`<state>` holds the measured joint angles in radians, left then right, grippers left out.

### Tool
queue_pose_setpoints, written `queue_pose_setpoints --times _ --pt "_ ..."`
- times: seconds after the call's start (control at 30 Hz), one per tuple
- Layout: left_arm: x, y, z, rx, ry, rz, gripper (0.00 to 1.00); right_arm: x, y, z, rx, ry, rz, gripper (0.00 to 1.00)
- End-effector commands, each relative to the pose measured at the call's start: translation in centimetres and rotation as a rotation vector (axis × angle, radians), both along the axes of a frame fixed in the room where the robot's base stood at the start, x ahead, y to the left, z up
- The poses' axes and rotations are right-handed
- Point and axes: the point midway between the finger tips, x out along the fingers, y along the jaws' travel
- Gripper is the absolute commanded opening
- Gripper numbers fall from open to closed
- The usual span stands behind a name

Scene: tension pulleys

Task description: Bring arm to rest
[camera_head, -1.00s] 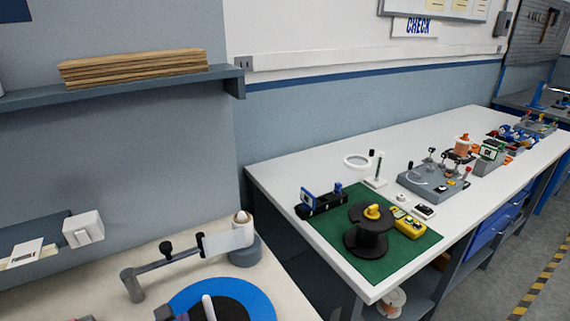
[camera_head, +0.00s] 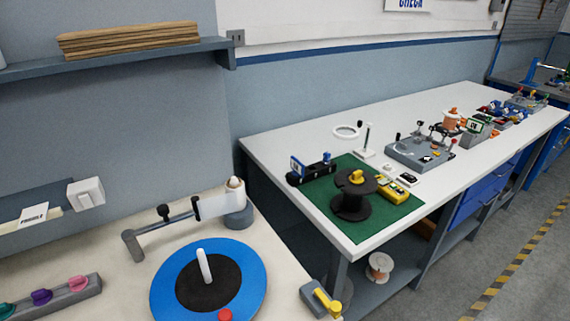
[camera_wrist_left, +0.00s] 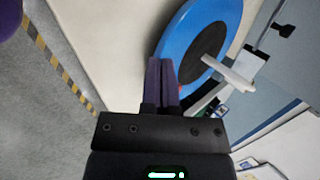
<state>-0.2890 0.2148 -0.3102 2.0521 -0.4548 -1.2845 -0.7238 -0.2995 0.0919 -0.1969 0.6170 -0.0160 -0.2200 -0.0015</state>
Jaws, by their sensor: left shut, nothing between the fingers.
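My left gripper (camera_wrist_left: 160,63) shows in the left wrist view, its two dark purple fingers shut together with nothing between them. Beyond its tips is the blue disc (camera_wrist_left: 172,47) with a black centre and a white peg. The head view shows the disc (camera_head: 252,282) on a cream worktop. Behind it a grey arm (camera_head: 178,223) with black knobs runs from a round grey post to a white plate and a grey round base. The left wrist view also shows a black knob (camera_wrist_left: 285,30) near the disc. The head view shows neither of my grippers; my right one is out of view.
A strip with coloured knobs (camera_head: 62,298) lies at the left and a yellow-handled piece (camera_head: 325,299) at the worktop's right edge. A shelf (camera_head: 120,70) projects above.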

Motion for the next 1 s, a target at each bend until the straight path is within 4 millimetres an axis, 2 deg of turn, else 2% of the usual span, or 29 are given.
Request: queue_pose_setpoints --times 0.2,0.4,0.57,0.77,0.87,0.97,1.0 --pt "-5.6 -1.8 1.0 -0.454 0.040 0.454 0.00 -0.1 0.0 0.0 0.000 0.002 0.000 0.72" --pt "-10.1 -3.5 3.1 -0.759 0.110 0.837 0.00 -0.1 0.0 0.0 0.000 0.003 0.000 0.72" --pt "-9.4 -3.6 -2.1 -0.742 0.134 0.844 0.00 -0.2 0.0 -1.1 0.000 0.006 -0.001 0.72" --pt "-9.7 -3.6 -9.3 -0.719 0.168 0.849 0.00 -0.3 0.0 -2.3 0.000 0.008 -0.001 0.72" --pt "-10.5 -3.5 -13.6 -0.705 0.187 0.853 0.00 -0.4 0.0 -3.1 0.001 0.010 -0.002 0.72" --pt "-12.0 -3.2 -18.4 -0.688 0.212 0.856 0.00 -0.5 0.0 -4.0 0.001 0.013 -0.002 0.72" --pt "-13.0 -3.0 -20.6 -0.679 0.224 0.858 0.00 -0.5 0.0 -4.5 0.001 0.013 -0.002 0.72"
